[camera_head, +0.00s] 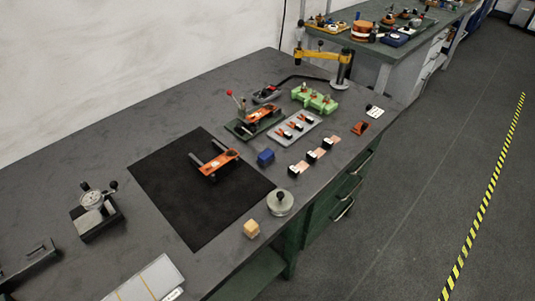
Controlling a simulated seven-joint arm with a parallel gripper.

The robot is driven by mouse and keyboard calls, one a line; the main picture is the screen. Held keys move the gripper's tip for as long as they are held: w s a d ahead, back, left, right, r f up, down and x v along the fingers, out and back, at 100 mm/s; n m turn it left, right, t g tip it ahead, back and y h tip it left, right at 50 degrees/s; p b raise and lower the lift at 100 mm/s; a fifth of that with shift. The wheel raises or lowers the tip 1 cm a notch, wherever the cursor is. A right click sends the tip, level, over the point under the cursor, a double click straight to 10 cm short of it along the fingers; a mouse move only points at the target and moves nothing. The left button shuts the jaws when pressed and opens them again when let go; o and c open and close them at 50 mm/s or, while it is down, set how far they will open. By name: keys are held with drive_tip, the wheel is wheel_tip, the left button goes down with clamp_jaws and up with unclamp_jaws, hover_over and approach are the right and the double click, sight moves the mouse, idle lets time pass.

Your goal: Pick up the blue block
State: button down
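The blue block (266,157) sits on the dark grey workbench (150,145), just off the right edge of the black mat (185,205). It lies right of an orange part with dark handles (218,164) that rests on the mat. Nothing touches the block that I can make out. My gripper is not clearly seen in this view.
Right of the block are a grey tray with orange-and-black parts (281,137) and a row of white, black and copper pieces (297,167). A round metal weight (280,203) and a wooden cube (251,229) stand near the front edge. The mat is mostly clear.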

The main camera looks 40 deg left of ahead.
drive_tip(key=c, duration=1.8)
unclamp_jaws()
drive_tip(key=o, duration=1.6)
drive_tip(key=shift+c, duration=0.2)
